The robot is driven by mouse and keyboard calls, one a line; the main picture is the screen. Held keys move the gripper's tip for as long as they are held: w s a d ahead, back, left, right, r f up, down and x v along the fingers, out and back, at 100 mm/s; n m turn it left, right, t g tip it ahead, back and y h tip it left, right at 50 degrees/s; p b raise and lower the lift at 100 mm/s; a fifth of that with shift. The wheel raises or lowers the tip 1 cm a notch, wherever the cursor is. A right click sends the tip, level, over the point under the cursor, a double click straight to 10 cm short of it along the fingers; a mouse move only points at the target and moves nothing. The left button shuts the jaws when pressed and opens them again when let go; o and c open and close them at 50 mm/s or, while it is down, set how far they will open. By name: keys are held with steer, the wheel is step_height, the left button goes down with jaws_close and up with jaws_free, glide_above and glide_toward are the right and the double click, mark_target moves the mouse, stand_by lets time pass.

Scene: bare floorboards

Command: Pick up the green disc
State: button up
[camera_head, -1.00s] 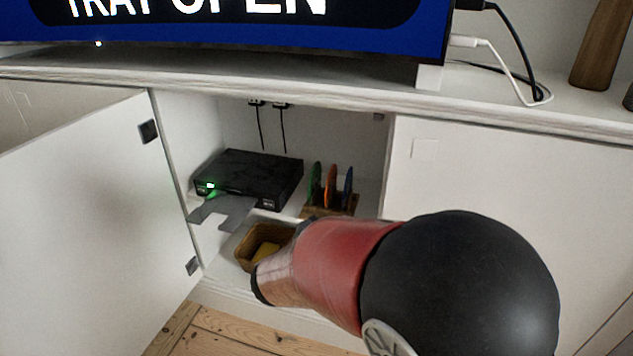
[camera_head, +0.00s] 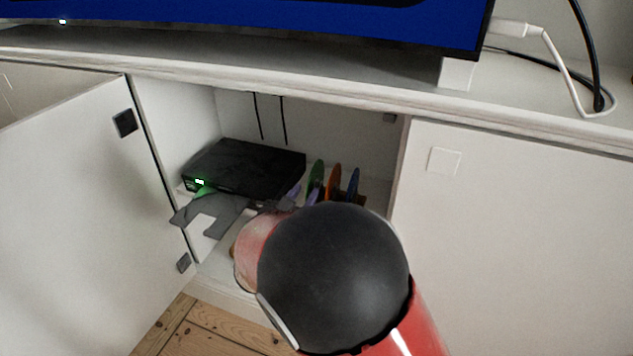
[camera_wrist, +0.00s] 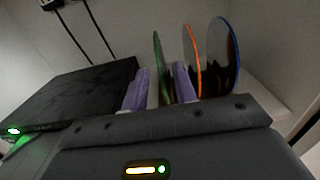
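The green disc (camera_head: 317,175) stands on edge in a rack inside the open cabinet, left of an orange disc (camera_head: 334,178) and a blue disc (camera_head: 353,182). In the wrist view the green disc (camera_wrist: 157,50) rises between the two lavender fingers of my gripper (camera_wrist: 161,80). The fingers are apart, one on each side of the disc, with a visible gap at the left finger. The right finger lies between the green and orange discs. The lower part of the green disc and most of the rack are hidden by my gripper and arm.
A black player (camera_head: 245,170) with a green light and an extended grey tray (camera_head: 212,213) stands left of the discs. The cabinet door (camera_head: 85,215) is open at the left. The cabinet top (camera_head: 300,75) overhangs the compartment.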

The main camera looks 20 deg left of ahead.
mark_target(311, 184)
steer(key=w, duration=0.5)
steer(key=shift+d+f, duration=0.2)
steer(key=shift+s, duration=0.1)
jaws_close()
